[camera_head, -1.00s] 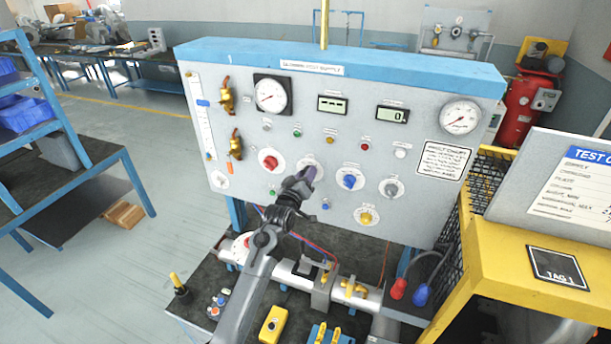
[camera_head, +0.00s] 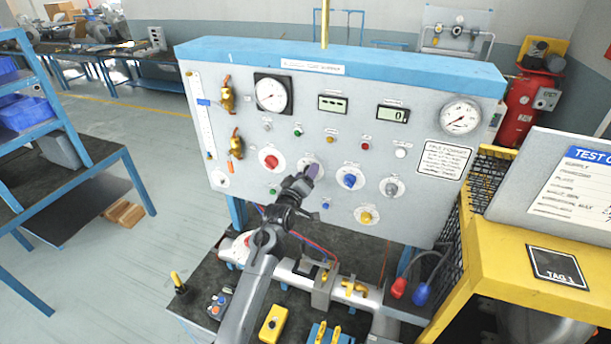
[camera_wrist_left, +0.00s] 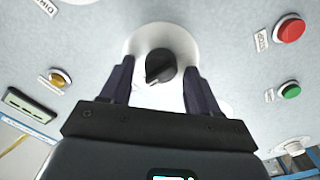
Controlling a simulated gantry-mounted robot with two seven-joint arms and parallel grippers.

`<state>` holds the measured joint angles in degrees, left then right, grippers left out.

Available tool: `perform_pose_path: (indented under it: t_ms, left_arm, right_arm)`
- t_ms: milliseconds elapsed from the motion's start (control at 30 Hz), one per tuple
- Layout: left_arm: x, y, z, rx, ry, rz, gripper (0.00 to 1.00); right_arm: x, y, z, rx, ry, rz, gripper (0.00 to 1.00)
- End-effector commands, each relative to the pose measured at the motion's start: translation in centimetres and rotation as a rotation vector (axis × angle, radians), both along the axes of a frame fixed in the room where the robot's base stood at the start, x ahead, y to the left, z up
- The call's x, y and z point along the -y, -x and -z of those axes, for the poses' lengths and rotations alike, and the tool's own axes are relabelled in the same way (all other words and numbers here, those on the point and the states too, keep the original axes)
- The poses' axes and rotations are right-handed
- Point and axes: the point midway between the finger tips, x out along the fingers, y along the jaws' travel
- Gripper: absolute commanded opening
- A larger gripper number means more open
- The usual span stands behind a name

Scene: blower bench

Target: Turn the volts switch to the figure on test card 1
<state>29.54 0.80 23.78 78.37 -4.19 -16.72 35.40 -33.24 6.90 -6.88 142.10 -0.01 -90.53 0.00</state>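A black knob (camera_wrist_left: 160,67) on a round white dial (camera_wrist_left: 184,42) is close in front of my left gripper in the left wrist view. My left gripper (camera_head: 311,171) is at the front of the grey panel (camera_head: 230,120). Its fingers are open, one on each side of the knob, with gaps showing between them and the knob. My right gripper is not in view.
Beside the covered dial are a red knob (camera_head: 270,161) and a blue knob (camera_head: 349,179). A grey knob (camera_head: 391,188) and a yellow knob (camera_head: 365,217) are further right. Pipework (camera_head: 350,290) lies below the panel. A yellow cabinet (camera_head: 530,260) stands at the right.

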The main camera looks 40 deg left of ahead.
Motion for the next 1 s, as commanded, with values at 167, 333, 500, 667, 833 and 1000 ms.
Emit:
perform_pose_path:
  t_ms: [167, 333, 500, 667, 833, 1000]
  left_arm:
    - [0.0, 0.0, 0.0, 0.0, -0.001, 0.0, 0.64]
    - [0.0, 0.1, 0.0, 0.0, -0.001, 0.0, 0.64]
    - [0.3, 1.1, 0.2, -0.002, -0.001, 0.0, 0.64]
    - [1.0, 3.1, 0.3, -0.001, -0.001, 0.001, 0.64]
    - [1.8, 5.7, 0.3, 0.0, 0.0, 0.0, 0.64]
    - [2.5, 8.1, 0.2, -0.001, 0.0, 0.001, 0.64]
  right_arm:
    - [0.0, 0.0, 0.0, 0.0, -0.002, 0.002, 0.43]
    - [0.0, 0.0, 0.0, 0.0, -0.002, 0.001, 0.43]
    - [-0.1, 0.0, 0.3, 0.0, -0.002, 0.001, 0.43]
    - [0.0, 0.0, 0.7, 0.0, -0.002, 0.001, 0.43]
    - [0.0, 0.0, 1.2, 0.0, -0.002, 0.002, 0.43]
    - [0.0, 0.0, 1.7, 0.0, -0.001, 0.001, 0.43]
